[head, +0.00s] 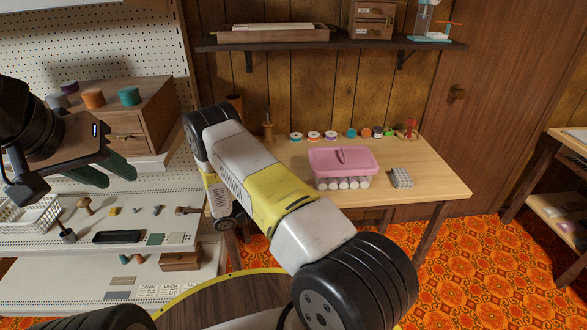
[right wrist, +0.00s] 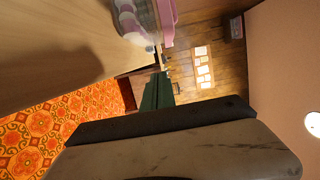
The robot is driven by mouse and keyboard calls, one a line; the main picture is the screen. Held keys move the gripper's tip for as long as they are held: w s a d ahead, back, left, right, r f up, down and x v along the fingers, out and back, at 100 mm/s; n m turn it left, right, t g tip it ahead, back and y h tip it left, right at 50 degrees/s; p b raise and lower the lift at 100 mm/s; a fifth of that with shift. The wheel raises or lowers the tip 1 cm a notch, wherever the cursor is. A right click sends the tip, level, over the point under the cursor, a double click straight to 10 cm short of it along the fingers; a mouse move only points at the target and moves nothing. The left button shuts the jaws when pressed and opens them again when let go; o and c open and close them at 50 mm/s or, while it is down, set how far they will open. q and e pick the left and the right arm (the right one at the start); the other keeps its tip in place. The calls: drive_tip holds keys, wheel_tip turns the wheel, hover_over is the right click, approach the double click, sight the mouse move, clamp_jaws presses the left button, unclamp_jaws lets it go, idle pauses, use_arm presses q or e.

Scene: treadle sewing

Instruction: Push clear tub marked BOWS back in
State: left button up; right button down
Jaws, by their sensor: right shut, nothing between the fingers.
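A clear tub with a pink lid (head: 343,160) stands on the wooden table, with white round things inside. I cannot read any marking on it. Part of it shows at the top of the right wrist view (right wrist: 132,22). My right gripper (right wrist: 156,76) is shut and empty, its green fingers just below the tub in that view; I cannot tell whether they touch it. In the head view my right arm crosses in front of the table and its gripper is hidden. My left gripper (head: 118,182) is at the left, empty, its green fingers apart in front of the shelves.
A row of thread spools (head: 331,136) lines the table's back. A grey checked pad (head: 401,178) lies right of the tub. A wall shelf (head: 330,44) hangs above. The table's (head: 440,190) right part is bare. Pegboard shelves with small tools stand left.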

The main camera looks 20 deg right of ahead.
sight(324, 183)
drive_tip(key=d, duration=1)
drive_tip(key=shift+w+d, duration=0.1)
drive_tip(key=shift+d, duration=0.1)
drive_tip(key=w, duration=0.2)
drive_tip(key=shift+w+d, duration=0.1)
drive_tip(key=shift+w, duration=0.25)
drive_tip(key=shift+w+d, duration=0.15)
drive_tip(key=shift+w, duration=0.4)
